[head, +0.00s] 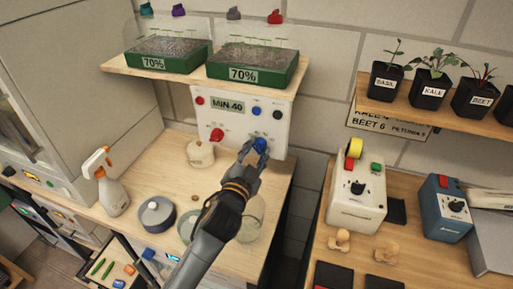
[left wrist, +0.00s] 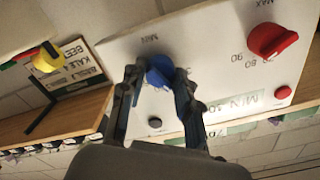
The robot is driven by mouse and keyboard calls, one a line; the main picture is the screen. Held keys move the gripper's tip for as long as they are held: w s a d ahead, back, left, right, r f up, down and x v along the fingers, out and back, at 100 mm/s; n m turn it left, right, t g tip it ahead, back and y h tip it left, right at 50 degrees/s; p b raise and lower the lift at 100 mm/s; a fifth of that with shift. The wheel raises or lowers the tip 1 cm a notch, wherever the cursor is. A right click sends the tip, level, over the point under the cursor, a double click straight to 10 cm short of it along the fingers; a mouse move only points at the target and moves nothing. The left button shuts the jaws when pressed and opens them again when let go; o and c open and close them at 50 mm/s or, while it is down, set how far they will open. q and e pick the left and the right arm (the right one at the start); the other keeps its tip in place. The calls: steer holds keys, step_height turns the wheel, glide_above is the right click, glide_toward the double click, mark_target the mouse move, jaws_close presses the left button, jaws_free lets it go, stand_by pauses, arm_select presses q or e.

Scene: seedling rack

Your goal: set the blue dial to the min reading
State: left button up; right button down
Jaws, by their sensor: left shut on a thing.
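The blue dial (head: 262,144) is on the lower right of the white control panel (head: 236,142) on the wall. In the left wrist view the blue dial (left wrist: 159,70) shows upside down between my fingers, near a printed "MIN" label. My left gripper (head: 251,152) is shut on the dial, and its fingers (left wrist: 157,84) lie on both sides of it. The fingers hide part of the dial, so its exact pointer direction is hard to tell. The panel's display (head: 227,106) seems to read "MIN 40". My right gripper is not in view.
A red dial (head: 217,134) sits left of the blue one. Two green seedling trays (head: 165,65) stand on the shelf above. A spray bottle (head: 107,184), a dark lidded pot (head: 157,214) and a glass jar (head: 251,222) stand on the bench below.

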arm_select(q)
steer(key=shift+m, duration=0.4)
steer(key=o, duration=1.1)
steer(key=shift+o, duration=0.2)
steer(key=v, duration=1.2)
